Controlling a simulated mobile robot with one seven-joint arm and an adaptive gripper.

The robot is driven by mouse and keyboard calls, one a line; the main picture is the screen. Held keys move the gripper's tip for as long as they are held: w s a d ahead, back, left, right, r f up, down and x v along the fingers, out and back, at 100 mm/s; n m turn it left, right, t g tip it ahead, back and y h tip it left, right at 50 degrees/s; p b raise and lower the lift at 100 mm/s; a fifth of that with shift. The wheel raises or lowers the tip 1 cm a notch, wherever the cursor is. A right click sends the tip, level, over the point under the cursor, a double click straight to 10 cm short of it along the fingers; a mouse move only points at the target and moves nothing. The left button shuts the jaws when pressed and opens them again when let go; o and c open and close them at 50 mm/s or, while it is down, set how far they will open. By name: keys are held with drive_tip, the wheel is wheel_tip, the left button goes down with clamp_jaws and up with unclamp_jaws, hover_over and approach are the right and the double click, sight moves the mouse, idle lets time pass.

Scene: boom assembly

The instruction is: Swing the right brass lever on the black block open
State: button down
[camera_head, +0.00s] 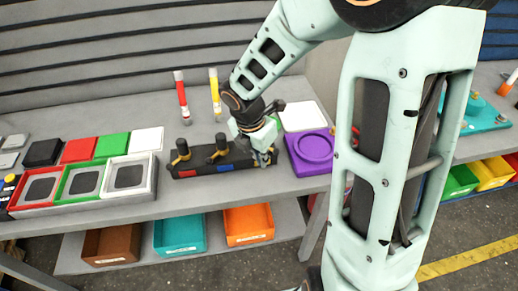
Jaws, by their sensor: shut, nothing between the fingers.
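The black block (208,167) lies on the grey workbench, with a red and a blue mark on its front. Two upright levers with brass and dark parts show on it: one at the left end (181,150) and one near the middle (219,147). My gripper (266,160) is shut and empty, pointing down at the right end of the block. It covers that end, so any lever there is hidden, and I cannot tell whether the fingers touch it.
A purple tray (312,148) stands close to the right of my gripper. Red-white (182,95) and yellow-white (215,92) sticks stand behind the block. Framed trays (83,183) and coloured tiles (110,145) are at left. Bins (249,222) sit below. Bench between block and front edge is clear.

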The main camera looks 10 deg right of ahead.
sight(275, 156)
drive_tip(key=shift+w+d+f+p, duration=0.2)
drive_tip(key=shift+w+d+f, duration=0.05)
drive_tip(key=shift+w+d, duration=0.5)
drive_tip(key=shift+w+d+f+p, duration=0.2)
drive_tip(key=shift+w+d+f, duration=0.05)
drive_tip(key=shift+w+d, duration=0.5)
drive_tip(key=shift+s+d, duration=0.1)
drive_tip(key=shift+d+r+p, duration=0.15)
drive_tip(key=shift+p, duration=0.3)
drive_tip(key=shift+w+d+n+p, duration=0.25)
drive_tip(key=shift+w+n+p, duration=0.05)
drive_tip(key=shift+w, duration=0.05)
